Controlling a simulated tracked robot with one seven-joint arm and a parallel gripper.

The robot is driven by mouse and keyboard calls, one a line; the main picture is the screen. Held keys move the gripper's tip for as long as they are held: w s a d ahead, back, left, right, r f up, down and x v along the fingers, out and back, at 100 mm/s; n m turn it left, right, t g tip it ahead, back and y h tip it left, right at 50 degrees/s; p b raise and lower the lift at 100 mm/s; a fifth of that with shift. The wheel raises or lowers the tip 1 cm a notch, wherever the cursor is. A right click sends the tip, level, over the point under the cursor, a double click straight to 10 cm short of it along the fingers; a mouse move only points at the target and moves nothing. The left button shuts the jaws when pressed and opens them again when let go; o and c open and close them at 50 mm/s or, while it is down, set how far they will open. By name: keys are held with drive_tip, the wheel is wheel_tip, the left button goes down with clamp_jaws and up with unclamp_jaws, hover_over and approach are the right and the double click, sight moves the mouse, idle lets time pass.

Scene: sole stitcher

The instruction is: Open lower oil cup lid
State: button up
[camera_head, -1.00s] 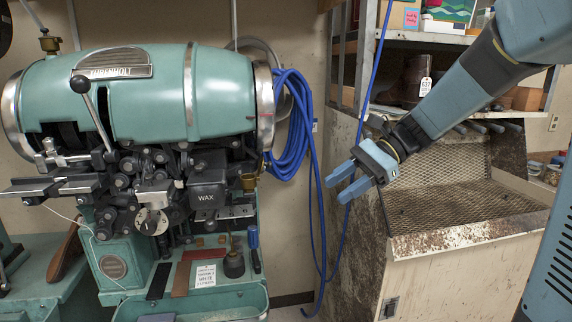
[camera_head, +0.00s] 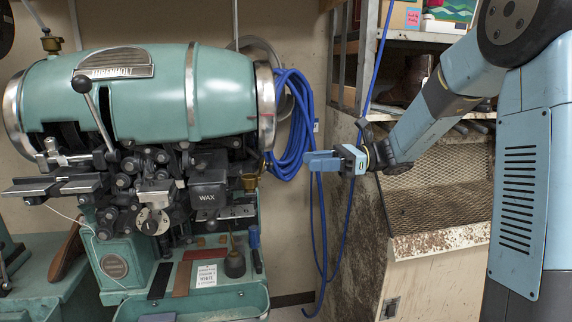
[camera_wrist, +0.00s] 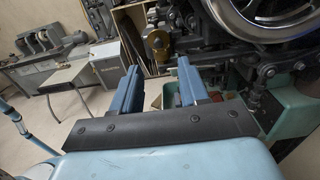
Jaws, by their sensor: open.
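The green sole stitcher (camera_head: 130,100) stands at the left in the head view. A small brass oil cup (camera_head: 250,182) sits low on its right side, below the drum's rim and right of the black WAX box. In the wrist view a brass cup (camera_wrist: 156,40) shows beyond the fingers, above the gap between them. Its lid is too small to make out as open or shut. My gripper (camera_head: 322,160) is open and empty, pointing left at the machine, to the right of the brass cup and apart from it. Its two fingers (camera_wrist: 160,92) show in the wrist view.
A coil of blue hose (camera_head: 291,125) hangs on the wall behind the gap between machine and gripper, with strands dropping to the floor. A mesh-topped cabinet (camera_head: 440,205) stands at the right. A screwdriver with a blue handle (camera_head: 254,238) stands at the machine's tray.

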drive_tip(key=x, duration=0.8)
drive_tip(key=shift+a, duration=0.35)
drive_tip(key=shift+s, duration=0.15)
drive_tip(key=shift+c, duration=0.4)
drive_tip(key=shift+r, duration=0.1)
clamp_jaws()
